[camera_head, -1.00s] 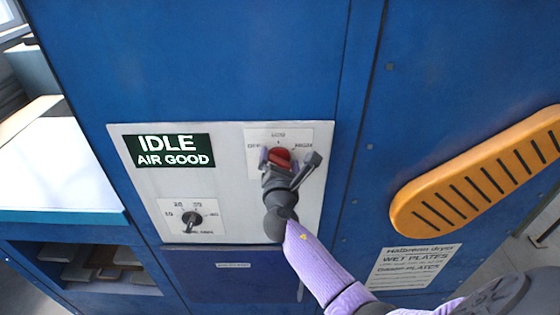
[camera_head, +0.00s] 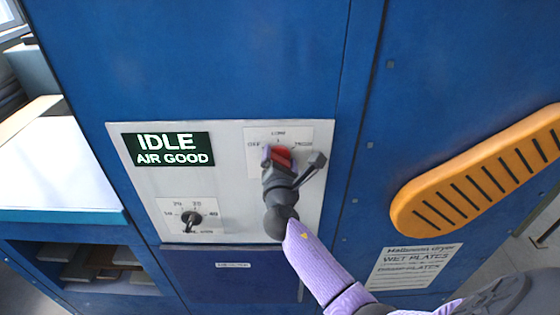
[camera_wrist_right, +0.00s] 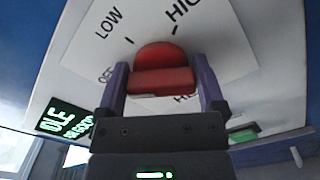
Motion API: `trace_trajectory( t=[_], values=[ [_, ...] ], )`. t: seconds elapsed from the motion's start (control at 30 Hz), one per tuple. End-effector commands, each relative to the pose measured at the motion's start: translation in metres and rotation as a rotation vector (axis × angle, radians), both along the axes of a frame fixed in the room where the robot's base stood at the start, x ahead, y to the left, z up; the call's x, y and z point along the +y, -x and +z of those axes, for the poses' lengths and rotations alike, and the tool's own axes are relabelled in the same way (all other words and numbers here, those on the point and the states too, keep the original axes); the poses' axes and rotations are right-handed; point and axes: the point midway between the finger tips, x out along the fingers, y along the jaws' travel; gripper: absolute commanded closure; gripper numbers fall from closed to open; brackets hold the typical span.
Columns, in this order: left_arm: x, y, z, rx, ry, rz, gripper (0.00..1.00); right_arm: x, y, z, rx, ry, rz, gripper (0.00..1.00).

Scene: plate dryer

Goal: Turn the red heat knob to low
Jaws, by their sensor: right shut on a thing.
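The red heat knob (camera_head: 283,155) sits on a white label plate (camera_head: 305,137) on the dryer's panel, with OFF at left, LOW at top and HIGH at right. My right gripper (camera_head: 280,158) is shut on the knob, one finger on each side. In the right wrist view the red knob (camera_wrist_right: 163,70) lies between the purple fingers of my right gripper (camera_wrist_right: 163,88). LOW is at its upper left and HIGH at its upper right. I cannot tell exactly which mark the knob points to. My left gripper is not in view.
A green display (camera_head: 169,149) reads IDLE, AIR GOOD. A black timer knob (camera_head: 191,218) is at the panel's lower left. A yellow slotted handle (camera_head: 480,172) stands out at right. A white counter (camera_head: 60,165) is at far left.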

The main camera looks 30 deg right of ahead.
Motion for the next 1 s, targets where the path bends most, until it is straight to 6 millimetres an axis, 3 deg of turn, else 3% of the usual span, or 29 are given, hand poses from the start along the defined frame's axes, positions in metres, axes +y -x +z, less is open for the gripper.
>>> trace_trajectory(
  t=[1.0],
  values=[
    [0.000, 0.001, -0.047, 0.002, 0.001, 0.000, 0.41, -0.001, 0.001, -0.007, -0.431, -0.710, 0.000, 0.71]
  ],
)
